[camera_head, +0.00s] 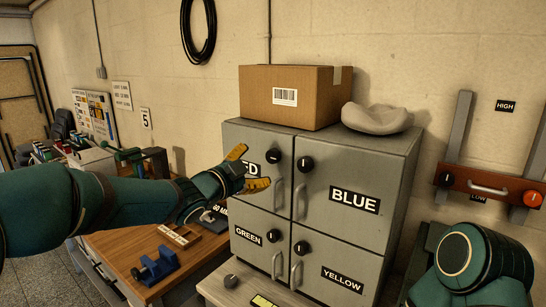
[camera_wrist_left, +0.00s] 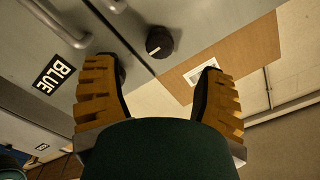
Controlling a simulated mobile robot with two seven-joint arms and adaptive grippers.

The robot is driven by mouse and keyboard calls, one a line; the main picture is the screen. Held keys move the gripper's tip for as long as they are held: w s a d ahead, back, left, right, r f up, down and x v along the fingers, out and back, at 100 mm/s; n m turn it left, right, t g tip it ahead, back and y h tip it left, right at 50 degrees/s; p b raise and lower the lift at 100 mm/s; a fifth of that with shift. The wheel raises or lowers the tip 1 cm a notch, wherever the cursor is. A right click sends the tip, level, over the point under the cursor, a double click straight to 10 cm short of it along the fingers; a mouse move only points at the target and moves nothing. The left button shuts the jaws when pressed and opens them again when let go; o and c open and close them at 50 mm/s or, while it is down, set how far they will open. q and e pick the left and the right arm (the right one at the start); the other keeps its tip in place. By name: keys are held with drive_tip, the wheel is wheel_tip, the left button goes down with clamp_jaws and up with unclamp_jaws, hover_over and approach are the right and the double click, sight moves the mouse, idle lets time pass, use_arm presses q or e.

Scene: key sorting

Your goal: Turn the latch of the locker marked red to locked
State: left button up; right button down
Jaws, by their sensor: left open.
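The grey locker cabinet (camera_head: 330,215) has four doors with black knob latches. The upper left door's label (camera_head: 251,170) shows only "ED", the rest hidden by my left gripper. My left gripper (camera_head: 257,168) is open and empty in front of this door, yellow fingers apart, just left of the knob. In the left wrist view the gripper (camera_wrist_left: 163,85) is open, and a black knob (camera_wrist_left: 159,42), apparently this door's, lies beyond the fingers. No contact shows. My right gripper is out of view.
Blue (camera_head: 354,200), green (camera_head: 248,236) and yellow (camera_head: 342,279) labels mark the other doors. Vertical handles stick out near the door seams. A cardboard box (camera_head: 290,97) and a grey lumpy object (camera_head: 376,118) sit on top. A wooden bench (camera_head: 130,243) stands left.

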sight(270, 158)
use_arm(q)
drive_tip(key=x, duration=0.8)
drive_tip(key=shift+w+p, duration=0.15)
drive_tip(key=shift+p, duration=0.15)
drive_tip(key=c, duration=1.2)
